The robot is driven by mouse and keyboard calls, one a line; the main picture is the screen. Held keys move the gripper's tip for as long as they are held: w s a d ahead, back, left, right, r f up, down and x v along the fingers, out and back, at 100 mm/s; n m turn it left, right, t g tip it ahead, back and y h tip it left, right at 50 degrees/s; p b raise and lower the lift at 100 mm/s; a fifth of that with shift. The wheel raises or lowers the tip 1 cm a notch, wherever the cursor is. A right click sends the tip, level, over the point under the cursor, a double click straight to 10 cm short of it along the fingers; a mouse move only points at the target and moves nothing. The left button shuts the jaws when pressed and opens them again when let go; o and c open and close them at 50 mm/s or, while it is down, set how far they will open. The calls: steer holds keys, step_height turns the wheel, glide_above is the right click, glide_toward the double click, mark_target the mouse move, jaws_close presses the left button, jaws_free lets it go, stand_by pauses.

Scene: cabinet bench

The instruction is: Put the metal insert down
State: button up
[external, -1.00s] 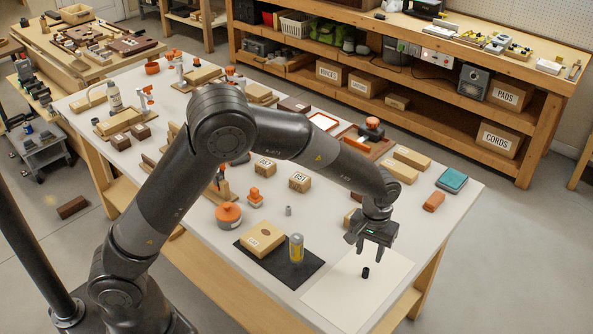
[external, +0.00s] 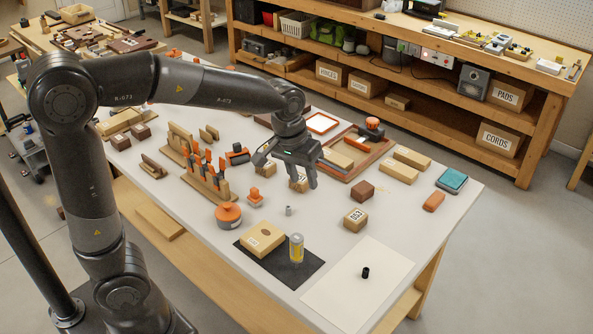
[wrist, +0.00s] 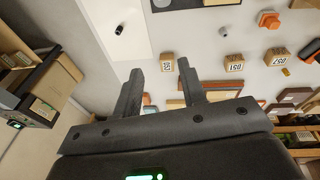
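A small grey metallic cylinder (external: 289,210) stands on the table behind the black mat; it also shows in the wrist view (wrist: 223,32). A small black cylinder (external: 365,272) stands alone on the white sheet (external: 340,298), and it also shows in the wrist view (wrist: 119,29). I cannot tell for sure which of the two is the metal insert. My gripper (external: 286,174) is raised above the middle of the table, apart from both. In the wrist view its fingers (wrist: 160,67) are spread with nothing held between them.
A wooden block (external: 262,238) and a yellow-labelled can (external: 296,247) stand on the black mat (external: 307,267). An orange-topped round container (external: 228,215) stands left of them. A numbered wooden block (external: 355,219) sits behind the white sheet. The sheet is bare around the black cylinder.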

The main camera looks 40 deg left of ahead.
steer(key=s+a+r+t, duration=0.1)
steer(key=s+a, duration=0.5)
steer(key=s, duration=0.3)
steer(key=s+a+r+m+t+y, duration=0.1)
steer(key=s+a+r+t, duration=0.1)
steer(key=s+a, duration=0.5)
steer(key=s, duration=0.2)
steer(key=shift+s+a+r+t, duration=0.15)
steer(key=shift+s+r+t, duration=0.1)
steer(key=shift+s+t, duration=0.05)
steer(key=shift+o, duration=0.4)
